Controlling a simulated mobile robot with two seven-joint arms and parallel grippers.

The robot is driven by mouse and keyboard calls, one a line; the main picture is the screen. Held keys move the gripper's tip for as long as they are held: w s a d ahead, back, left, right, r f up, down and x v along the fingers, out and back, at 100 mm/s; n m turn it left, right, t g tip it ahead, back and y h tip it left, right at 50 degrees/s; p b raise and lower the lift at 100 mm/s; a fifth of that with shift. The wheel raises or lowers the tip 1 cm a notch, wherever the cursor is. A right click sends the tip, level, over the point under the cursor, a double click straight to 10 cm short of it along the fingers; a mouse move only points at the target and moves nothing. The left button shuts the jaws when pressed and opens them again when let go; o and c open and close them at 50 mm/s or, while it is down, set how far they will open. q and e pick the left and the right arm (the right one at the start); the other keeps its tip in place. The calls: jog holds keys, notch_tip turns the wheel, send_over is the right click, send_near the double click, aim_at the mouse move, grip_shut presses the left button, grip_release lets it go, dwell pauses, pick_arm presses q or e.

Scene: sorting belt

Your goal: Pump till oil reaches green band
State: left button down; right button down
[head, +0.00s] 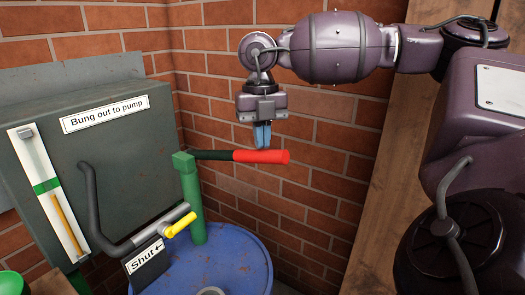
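The hand pump is a green post (192,205) on a blue drum (232,262). Its dark lever ends in a red grip (262,157) and lies about level, pointing right. My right gripper (262,136) points down over the red grip, its blue fingers together and, it seems, empty. Whether the tips touch the grip is unclear. The white gauge (28,150) on the grey tank has a green band (46,186). A yellow column (67,226) stands in it, its top just below the band. My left gripper is not in view.
The grey tank (110,165) carries a label, "Bung out to pump" (104,114). A dark curved pipe (92,205) leads to a spout with a yellow tap handle (180,224); a tag reads "Shut" (147,262). A brick wall (325,190) stands close behind the lever.

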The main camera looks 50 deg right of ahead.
aim_at(261, 156)
jog(key=shift+f, duration=2.2)
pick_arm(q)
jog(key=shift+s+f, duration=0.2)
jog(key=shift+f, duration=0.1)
pick_arm(e)
jog(key=shift+w, duration=0.1)
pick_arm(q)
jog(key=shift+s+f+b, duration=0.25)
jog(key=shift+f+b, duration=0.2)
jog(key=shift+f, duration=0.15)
pick_arm(e)
jog(key=shift+w+d+r, duration=0.25)
jog(key=shift+w+d, duration=0.2)
jog(key=shift+w, duration=0.15)
jog(key=shift+w+d+r, duration=0.25)
jog(key=shift+w+d, duration=0.2)
jog(key=shift+w, duration=0.1)
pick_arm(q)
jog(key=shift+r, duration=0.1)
